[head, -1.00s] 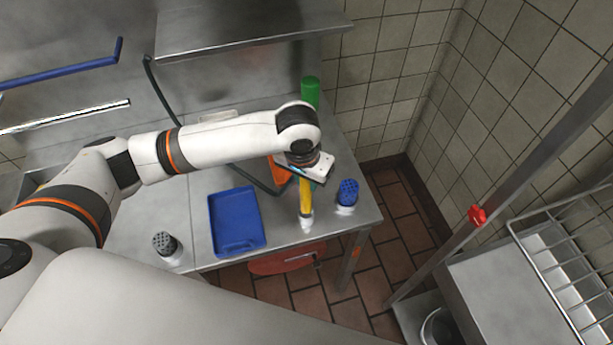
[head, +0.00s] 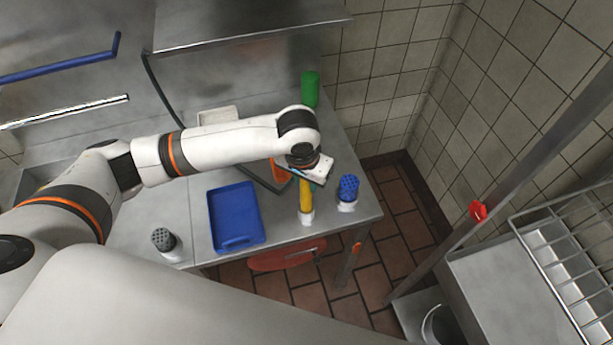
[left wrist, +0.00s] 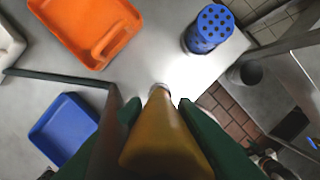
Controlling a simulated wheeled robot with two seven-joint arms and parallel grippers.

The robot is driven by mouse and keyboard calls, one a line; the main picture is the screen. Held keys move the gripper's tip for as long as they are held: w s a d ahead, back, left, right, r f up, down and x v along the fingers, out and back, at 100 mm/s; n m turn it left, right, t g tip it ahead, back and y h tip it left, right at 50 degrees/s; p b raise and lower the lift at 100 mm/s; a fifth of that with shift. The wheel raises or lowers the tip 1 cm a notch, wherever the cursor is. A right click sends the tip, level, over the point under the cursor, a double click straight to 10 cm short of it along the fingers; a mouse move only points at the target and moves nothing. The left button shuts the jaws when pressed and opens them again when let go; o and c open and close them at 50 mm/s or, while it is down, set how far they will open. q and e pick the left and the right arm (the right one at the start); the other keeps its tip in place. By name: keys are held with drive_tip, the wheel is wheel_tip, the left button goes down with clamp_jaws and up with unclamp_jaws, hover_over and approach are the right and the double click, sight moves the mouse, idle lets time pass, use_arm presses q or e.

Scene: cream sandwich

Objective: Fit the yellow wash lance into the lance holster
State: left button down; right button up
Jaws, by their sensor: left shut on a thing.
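The yellow wash lance (head: 306,193) stands roughly upright near the front right of the steel table. My left gripper (head: 307,179) is shut on it from above, mostly hidden by its own wrist. The lance's pale lower end (head: 306,217) is at the table's front edge in the head view. In the left wrist view the lance (left wrist: 165,135) runs between the dark green fingers (left wrist: 160,108), its far end at a pale ring. I cannot tell whether that ring is part of the lance or the lance holster. My right gripper is not in view.
A blue perforated cylinder (head: 348,187) stands just right of the lance. A blue tray (head: 237,244) lies to the left, with a grey perforated cylinder (head: 163,239) beyond it.

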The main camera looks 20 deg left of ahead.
use_arm(q)
drive_tip(key=shift+f+b, duration=0.4)
drive_tip(key=shift+f, duration=0.95)
drive_tip(key=c, duration=1.1)
unclamp_jaws()
drive_tip(key=r, duration=0.4)
drive_tip(key=s+r+b, duration=0.1)
drive_tip(key=r, duration=0.7)
drive_tip(key=shift+s+a, duration=0.15)
drive_tip(key=shift+s, duration=0.25)
drive_tip(key=shift+f, duration=0.1)
